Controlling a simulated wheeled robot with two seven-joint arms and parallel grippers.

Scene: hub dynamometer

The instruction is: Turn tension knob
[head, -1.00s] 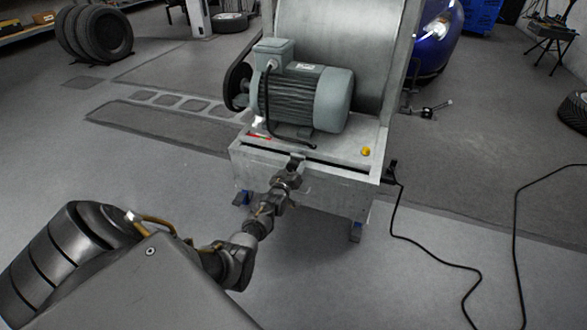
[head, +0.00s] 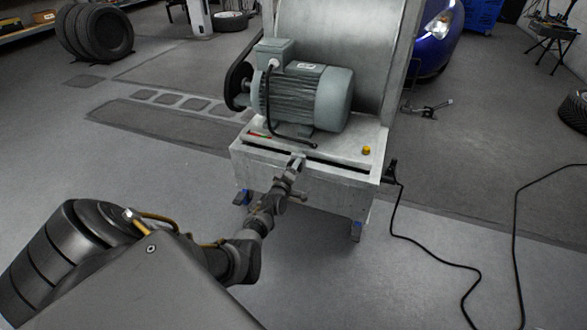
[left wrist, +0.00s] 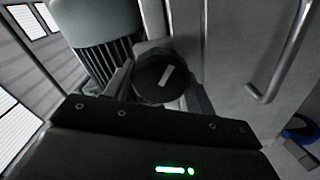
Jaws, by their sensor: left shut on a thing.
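The tension knob (left wrist: 160,78) is a dark round disc with a pale bar mark on its face, in the left wrist view. My left gripper (left wrist: 162,88) is shut on it, with one finger on each side. In the head view my left gripper (head: 297,163) reaches up to the front top edge of the dynamometer's pale metal base (head: 335,181). The knob cannot be made out there behind the gripper. My right gripper is not in view.
A grey-green motor (head: 305,95) stands on the base just behind my left gripper. A yellow button (head: 366,150) is on the base top to the right. A black cable (head: 432,259) lies on the floor at the right. The floor in front is mostly free.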

